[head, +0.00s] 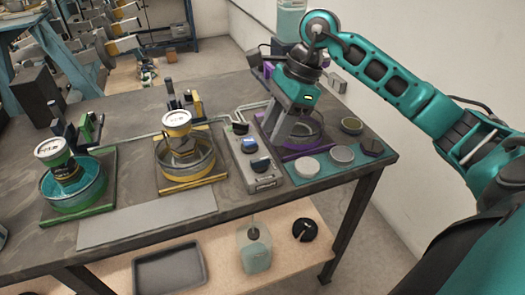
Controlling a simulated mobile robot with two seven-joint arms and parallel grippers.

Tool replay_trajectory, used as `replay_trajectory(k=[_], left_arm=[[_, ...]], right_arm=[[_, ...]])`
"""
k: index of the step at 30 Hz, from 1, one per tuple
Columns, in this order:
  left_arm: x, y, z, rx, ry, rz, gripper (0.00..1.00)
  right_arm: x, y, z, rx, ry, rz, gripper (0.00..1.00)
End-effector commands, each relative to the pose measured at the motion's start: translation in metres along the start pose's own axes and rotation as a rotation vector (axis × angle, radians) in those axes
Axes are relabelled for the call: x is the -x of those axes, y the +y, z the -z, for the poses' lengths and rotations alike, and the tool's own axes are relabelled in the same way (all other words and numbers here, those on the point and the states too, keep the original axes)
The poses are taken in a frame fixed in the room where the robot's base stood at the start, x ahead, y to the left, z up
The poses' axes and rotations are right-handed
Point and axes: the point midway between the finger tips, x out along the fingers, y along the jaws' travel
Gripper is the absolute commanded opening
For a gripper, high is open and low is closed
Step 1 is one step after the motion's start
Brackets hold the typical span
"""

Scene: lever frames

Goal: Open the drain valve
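I cannot tell for sure which part is the drain valve. A grey control block (257,165) with dark and blue knobs stands on the table between the yellow and purple stations. My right gripper (284,135) points down over the purple station (288,153) at the right. Its tips are in or in front of a glass basin (312,130) there. The fingers are too small and overlapped to show whether they are apart or hold anything. My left gripper is not in view.
A green station with a basin (75,190) and a yellow station with a basin (185,165) stand to the left. Small round dishes (342,154) lie on a teal mat (335,172). Below, a shelf (215,265) bears a tray (170,268) and a liquid container (254,250).

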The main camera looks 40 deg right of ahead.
Motion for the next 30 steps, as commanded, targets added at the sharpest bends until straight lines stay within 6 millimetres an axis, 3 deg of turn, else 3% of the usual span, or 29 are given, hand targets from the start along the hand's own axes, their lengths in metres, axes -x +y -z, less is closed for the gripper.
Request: replay_trajectory(k=[6,12,23,30], left_arm=[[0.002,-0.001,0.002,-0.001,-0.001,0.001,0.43],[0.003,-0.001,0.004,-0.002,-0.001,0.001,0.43],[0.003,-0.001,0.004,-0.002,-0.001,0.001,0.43],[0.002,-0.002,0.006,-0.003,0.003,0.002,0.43]], right_arm=[[-0.044,0.001,-0.001,-0.002,-0.003,-0.004,0.38],[-0.066,0.0,-0.001,-0.002,-0.003,-0.001,0.38],[-0.072,0.0,-0.001,-0.001,-0.003,0.0,0.38],[-0.072,0.0,-0.001,-0.001,-0.003,0.0,0.17]])
